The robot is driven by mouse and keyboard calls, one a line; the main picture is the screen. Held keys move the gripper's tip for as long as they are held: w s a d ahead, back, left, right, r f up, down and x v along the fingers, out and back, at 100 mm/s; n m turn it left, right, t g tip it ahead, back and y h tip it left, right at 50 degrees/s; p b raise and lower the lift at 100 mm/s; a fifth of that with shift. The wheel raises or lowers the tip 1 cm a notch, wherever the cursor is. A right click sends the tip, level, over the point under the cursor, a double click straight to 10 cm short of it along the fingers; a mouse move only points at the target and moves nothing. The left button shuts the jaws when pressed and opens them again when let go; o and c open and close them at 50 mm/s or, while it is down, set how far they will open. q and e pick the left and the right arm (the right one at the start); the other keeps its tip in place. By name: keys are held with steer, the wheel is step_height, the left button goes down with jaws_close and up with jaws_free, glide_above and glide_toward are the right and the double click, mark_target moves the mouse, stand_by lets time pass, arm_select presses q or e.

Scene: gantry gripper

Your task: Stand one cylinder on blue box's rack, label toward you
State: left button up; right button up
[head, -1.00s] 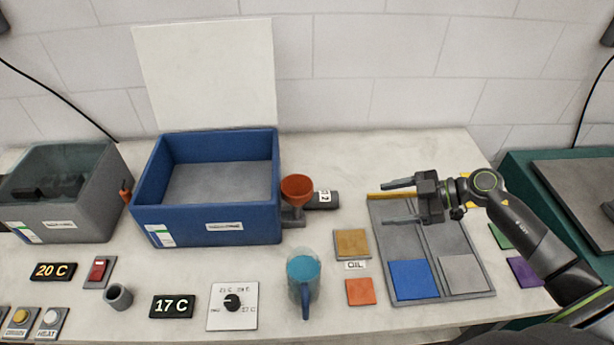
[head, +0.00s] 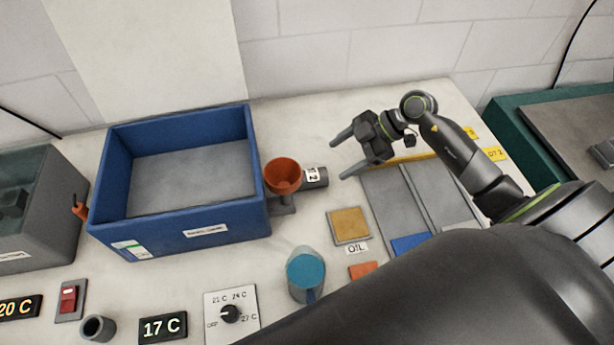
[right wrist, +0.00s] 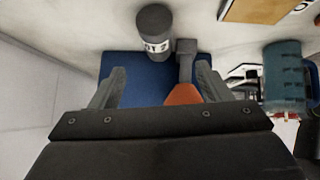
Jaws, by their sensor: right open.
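A dark grey cylinder (head: 318,180) with a white label lies on its side on the worktop, right of the blue box. In the right wrist view the cylinder (right wrist: 154,24) shows its label, which appears to read "DT 2". The blue box (head: 222,213) is open, with a flat grey floor inside; I cannot make out a separate rack or anything in it. My right gripper (head: 341,158) is open and empty, a little right of the cylinder and apart from it in the head view. My left gripper is out of view.
An orange funnel (head: 283,173) on a grey stand is beside the box, close to the cylinder. A blue-topped jug (head: 306,272) stands in front. A grey box (head: 40,215) holding dark items is at left. A divided grey tray (head: 393,200) lies at right.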

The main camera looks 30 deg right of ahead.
mark_target(318, 173)
steer(key=x, duration=0.5)
steer(key=shift+r, duration=0.1)
steer(key=shift+p+x, duration=0.45)
steer(key=shift+x, duration=0.65)
steer(key=x, duration=0.4)
steer(key=shift+w+d+f+p, duration=0.25)
steer(key=shift+f+p, duration=0.05)
steer(key=shift+f, duration=0.05)
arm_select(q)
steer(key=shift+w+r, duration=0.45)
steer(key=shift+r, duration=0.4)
arm_select(e)
steer(key=c, duration=1.4)
